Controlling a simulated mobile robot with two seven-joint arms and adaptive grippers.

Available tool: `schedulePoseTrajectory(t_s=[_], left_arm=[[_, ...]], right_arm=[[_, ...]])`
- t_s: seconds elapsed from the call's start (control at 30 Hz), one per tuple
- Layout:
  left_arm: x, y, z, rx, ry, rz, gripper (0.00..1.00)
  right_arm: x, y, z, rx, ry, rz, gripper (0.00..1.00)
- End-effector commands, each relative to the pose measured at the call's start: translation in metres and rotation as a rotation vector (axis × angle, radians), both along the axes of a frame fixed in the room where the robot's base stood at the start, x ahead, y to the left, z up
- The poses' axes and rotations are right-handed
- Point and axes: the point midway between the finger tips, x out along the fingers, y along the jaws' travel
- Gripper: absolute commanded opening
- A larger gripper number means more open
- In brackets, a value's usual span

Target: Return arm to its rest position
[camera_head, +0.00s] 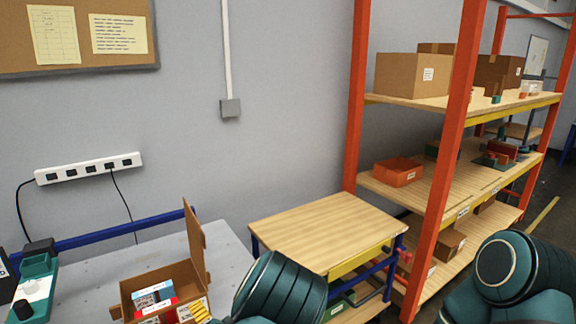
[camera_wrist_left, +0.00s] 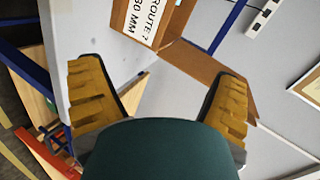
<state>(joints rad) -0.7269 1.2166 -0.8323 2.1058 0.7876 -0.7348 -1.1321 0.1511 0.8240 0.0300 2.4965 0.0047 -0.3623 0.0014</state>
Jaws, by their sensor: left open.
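My left gripper (camera_wrist_left: 160,85) is open and empty in the left wrist view, its two yellow ridged fingers well apart. A cardboard box (camera_wrist_left: 172,38) with a white label reading "ROUTE ?" and "30 MM" shows beyond the fingertips, apart from them. In the head view a yellow ridged finger of my left gripper (camera_head: 200,312) shows at the bottom edge, next to the open cardboard box (camera_head: 194,274) with its lid raised. The dark green link of my left arm hides most of the gripper there. My right gripper is out of view; only my dark green right arm shows at lower right.
The box holds small coloured packages (camera_head: 153,297) and stands on a grey table (camera_head: 228,268). A green device (camera_head: 38,280) stands at the left. A wooden-topped table (camera_head: 325,228) is clear on top. An orange rack (camera_head: 356,100) with boxes stands at the right.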

Motion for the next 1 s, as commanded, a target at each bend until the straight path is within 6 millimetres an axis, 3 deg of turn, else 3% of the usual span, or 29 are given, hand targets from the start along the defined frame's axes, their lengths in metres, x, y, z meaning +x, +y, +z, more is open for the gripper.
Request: schedulePoseTrajectory(t_s=[0.03,0.2,0.33,0.43,0.6,0.8,1.0], left_arm=[[-0.019,0.005,-0.035,-0.099,0.05,0.039,0.89],[-0.09,-0.012,-0.126,-0.494,0.211,0.19,0.89],[-0.144,-0.045,-0.168,-0.808,0.322,0.335,0.89],[-0.178,-0.074,-0.18,-1.024,0.393,0.441,0.89],[-0.213,-0.112,-0.176,-1.28,0.483,0.575,0.89],[-0.228,-0.129,-0.166,-1.397,0.53,0.637,0.89],[-0.229,-0.131,-0.164,-1.404,0.534,0.643,0.89]], right_arm=[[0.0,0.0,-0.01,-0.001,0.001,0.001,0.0],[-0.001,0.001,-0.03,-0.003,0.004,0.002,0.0],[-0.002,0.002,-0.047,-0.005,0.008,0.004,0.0],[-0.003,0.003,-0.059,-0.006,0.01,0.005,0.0],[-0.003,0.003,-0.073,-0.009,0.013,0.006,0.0],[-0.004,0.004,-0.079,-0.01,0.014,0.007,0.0],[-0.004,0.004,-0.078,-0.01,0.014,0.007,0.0]])
